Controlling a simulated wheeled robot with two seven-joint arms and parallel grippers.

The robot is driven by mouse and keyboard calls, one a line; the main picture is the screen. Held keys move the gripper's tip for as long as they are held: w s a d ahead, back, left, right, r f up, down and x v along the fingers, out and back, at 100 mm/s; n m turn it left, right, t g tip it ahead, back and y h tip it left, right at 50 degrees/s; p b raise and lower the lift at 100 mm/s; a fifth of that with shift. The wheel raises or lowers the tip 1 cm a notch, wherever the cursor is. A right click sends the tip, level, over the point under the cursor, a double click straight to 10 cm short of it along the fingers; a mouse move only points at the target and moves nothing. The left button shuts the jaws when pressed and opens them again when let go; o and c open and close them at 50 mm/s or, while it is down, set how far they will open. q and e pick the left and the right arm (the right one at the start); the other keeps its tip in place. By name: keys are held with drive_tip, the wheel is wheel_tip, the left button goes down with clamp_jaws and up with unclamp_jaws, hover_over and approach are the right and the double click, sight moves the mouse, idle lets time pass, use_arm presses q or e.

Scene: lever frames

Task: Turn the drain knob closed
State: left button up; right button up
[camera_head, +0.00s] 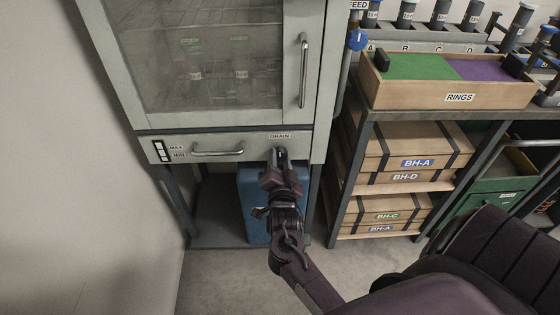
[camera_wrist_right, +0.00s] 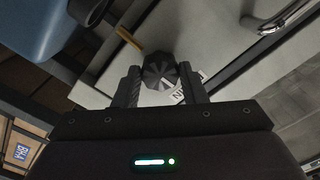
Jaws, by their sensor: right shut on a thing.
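The drain knob (camera_wrist_right: 160,71) is a dark faceted knob on the pale cabinet front. In the right wrist view it sits between the two fingers of my right gripper (camera_wrist_right: 159,80), which is shut on it. A tan pointer (camera_wrist_right: 129,38) sticks out from beside the knob toward the upper left of that view. In the head view my right gripper (camera_head: 280,159) reaches the panel just below the DRAIN label (camera_head: 280,136) and hides most of the knob. My left gripper is not in view.
A drawer handle (camera_head: 217,152) lies left of the knob, with a glass door (camera_head: 205,60) above. A blue container (camera_head: 254,215) stands under the cabinet behind my arm. A shelf with wooden boxes (camera_head: 405,160) and a rings tray (camera_head: 460,97) stands close on the right.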

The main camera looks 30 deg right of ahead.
drive_tip(key=shift+m, duration=0.3)
idle(0.4)
drive_tip(key=o, duration=1)
drive_tip(key=shift+a+f, duration=0.1)
